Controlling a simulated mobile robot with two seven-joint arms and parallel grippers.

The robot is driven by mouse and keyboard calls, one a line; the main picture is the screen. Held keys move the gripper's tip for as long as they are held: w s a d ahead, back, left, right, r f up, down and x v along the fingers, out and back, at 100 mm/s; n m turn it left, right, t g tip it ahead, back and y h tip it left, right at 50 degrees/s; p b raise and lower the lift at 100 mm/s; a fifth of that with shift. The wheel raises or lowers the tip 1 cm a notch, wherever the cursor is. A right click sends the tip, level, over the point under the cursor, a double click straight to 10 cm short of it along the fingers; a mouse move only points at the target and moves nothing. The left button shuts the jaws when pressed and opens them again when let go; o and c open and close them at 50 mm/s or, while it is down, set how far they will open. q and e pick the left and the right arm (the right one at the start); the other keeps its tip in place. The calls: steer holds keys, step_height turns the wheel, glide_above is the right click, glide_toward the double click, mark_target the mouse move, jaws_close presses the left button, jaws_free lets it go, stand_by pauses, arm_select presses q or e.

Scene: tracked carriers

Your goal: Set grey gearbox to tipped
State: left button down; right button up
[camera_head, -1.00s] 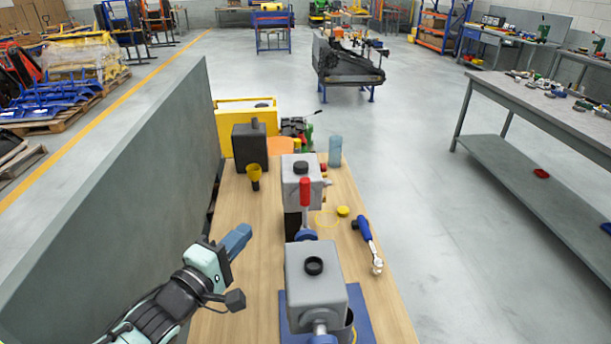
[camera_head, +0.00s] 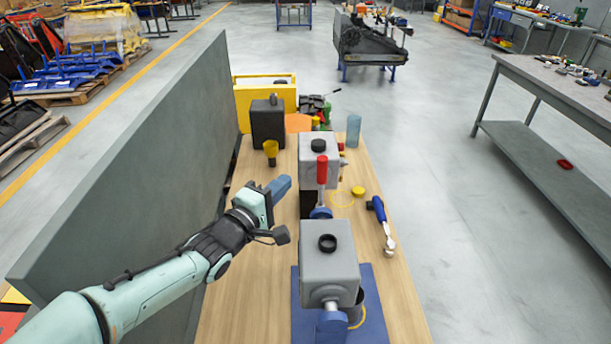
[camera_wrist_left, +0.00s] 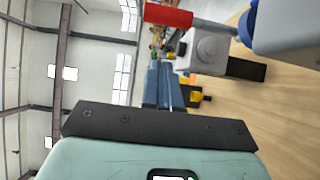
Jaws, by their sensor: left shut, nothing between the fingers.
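Two grey gearboxes with black caps stand upright on the wooden bench. The near gearbox (camera_head: 329,272) is on a blue mount, and the far gearbox (camera_head: 310,165) is behind it. A lever with a red handle (camera_head: 322,169) stands between them, rising from a blue hub (camera_head: 321,213). My left gripper (camera_head: 281,187), with blue fingers, is shut and empty to the left of the lever, apart from it. In the left wrist view its fingers (camera_wrist_left: 163,88) point toward the far gearbox (camera_wrist_left: 205,48), with the red handle (camera_wrist_left: 168,16) beside them. My right gripper is not in view.
A black canister (camera_head: 268,125) and a yellow funnel (camera_head: 271,150) stand at the back left, a blue cylinder (camera_head: 353,131) at the back right. A blue-handled tool (camera_head: 382,222) lies on the right. A grey partition (camera_head: 150,170) runs along the left. The bench's left front is clear.

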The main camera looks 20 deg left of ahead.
arm_select(q)
steer(key=w+d, duration=0.3)
steer(key=w, duration=0.2)
steer(key=shift+d, duration=0.3)
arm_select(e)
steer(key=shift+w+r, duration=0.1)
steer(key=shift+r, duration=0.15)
